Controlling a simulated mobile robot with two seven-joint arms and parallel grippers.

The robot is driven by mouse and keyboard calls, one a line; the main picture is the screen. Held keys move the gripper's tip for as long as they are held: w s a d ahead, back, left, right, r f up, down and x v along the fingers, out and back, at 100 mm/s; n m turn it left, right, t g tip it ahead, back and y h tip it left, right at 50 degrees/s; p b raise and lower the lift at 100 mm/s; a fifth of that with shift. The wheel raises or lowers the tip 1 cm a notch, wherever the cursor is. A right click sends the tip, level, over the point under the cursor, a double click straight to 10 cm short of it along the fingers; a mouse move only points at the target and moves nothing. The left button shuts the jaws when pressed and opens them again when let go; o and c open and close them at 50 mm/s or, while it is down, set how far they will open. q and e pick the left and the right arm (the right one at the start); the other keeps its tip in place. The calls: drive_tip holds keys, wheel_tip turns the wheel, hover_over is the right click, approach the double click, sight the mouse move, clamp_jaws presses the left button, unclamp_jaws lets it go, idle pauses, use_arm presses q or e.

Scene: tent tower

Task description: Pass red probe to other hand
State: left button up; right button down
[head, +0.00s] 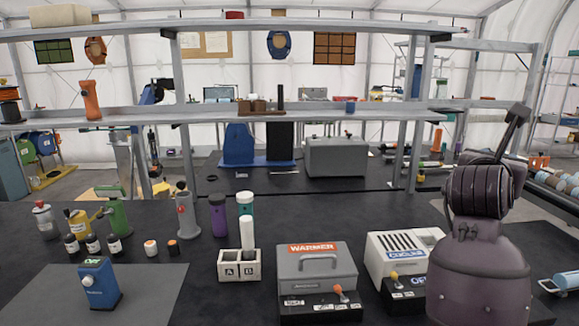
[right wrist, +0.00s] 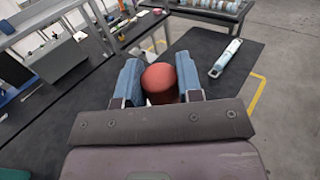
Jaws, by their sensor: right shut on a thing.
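The red probe shows its rounded red end (right wrist: 160,78) in the right wrist view. It sits between the two blue fingers of my right gripper (right wrist: 158,70), which is shut on it. The probe's lower part is hidden behind the gripper body. In the head view my right arm rises at the right side, and the probe cannot be made out there. My left gripper is in neither view.
On the dark bench stand a grey warmer box (head: 315,268), a white cooler (head: 396,255), an A/B holder (head: 239,265), a blue device (head: 98,284) and several bottles. A shelf (head: 300,113) spans above. A grey mat (head: 150,300) has free room.

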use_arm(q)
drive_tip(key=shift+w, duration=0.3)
use_arm(e)
drive_tip(key=s+a+f+n+t+y, duration=0.1)
drive_tip(key=s+a+f+n+y, duration=0.2)
drive_tip(key=f, duration=0.7)
drive_tip(key=s+a+f+n+t+y, duration=0.2)
drive_tip(key=s+a+f+n+y, duration=0.1)
drive_tip(key=a+f, duration=0.5)
drive_tip(key=s+a+f+n+t+y, duration=0.1)
drive_tip(key=s+a+f+n+y, duration=0.2)
drive_tip(key=f+y, duration=0.4)
wheel_tip(320, 180, down, 5)
drive_tip(key=shift+s+a+r+t, duration=0.2)
drive_tip(key=shift+s+a+t, duration=0.2)
drive_tip(key=shift+s+a, duration=0.65)
drive_tip(key=shift+w, duration=0.1)
drive_tip(key=shift+r, duration=0.1)
